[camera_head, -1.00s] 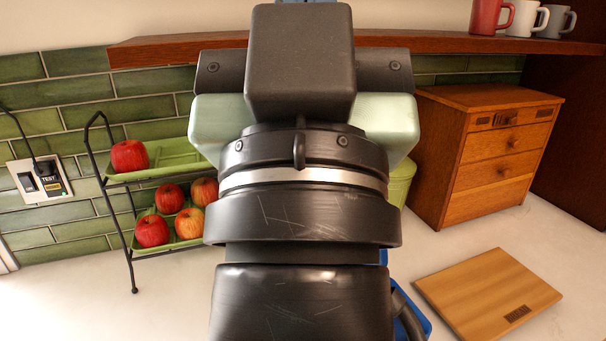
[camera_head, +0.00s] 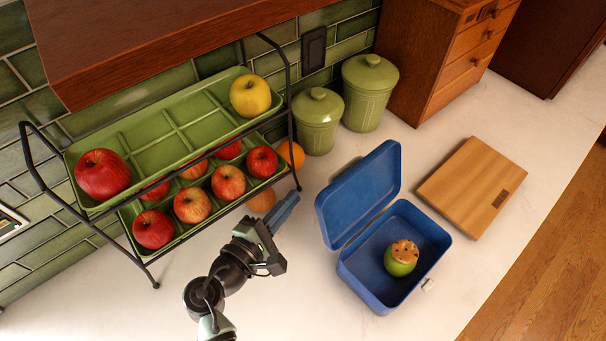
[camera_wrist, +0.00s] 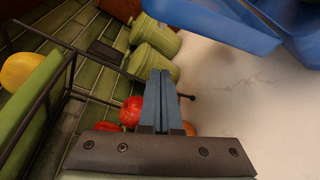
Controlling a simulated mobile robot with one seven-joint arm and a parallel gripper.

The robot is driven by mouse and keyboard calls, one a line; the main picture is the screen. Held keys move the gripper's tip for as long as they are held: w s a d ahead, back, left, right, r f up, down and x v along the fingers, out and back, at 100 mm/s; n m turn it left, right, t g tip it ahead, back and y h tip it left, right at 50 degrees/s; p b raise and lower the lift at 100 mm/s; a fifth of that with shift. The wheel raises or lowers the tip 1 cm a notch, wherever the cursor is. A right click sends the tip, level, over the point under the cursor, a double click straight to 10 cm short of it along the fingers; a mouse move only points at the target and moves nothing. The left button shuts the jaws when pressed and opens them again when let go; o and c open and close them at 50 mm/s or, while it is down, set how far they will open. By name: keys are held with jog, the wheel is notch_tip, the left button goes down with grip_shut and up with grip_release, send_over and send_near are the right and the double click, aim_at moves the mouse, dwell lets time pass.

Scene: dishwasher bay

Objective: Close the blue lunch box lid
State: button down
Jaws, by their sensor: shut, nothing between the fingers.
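The blue lunch box (camera_head: 390,285) stands on the white counter with its lid (camera_head: 362,195) open and tilted up on its left side. A green apple with a brown-speckled top (camera_head: 401,258) sits inside the box. My gripper (camera_head: 289,199) is shut and empty. In the head view it is to the left of the lid, apart from it, beside the front right leg of the fruit rack. In the wrist view the shut blue fingers (camera_wrist: 161,82) point up the picture, and part of the blue lunch box (camera_wrist: 225,20) shows at the top right.
Two green canisters (camera_head: 366,95) and a wooden drawer cabinet (camera_head: 430,50) stand behind the box. A wooden board (camera_head: 473,186) lies right of it. Counter in front is clear.

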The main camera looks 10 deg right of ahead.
aim_at(355, 190)
jog(key=w+d+p, duration=0.4)
jog(key=d, duration=0.3)
jog(key=shift+d+r+p, duration=0.15)
jog(key=shift+r+p, duration=0.25)
dwell(0.3)
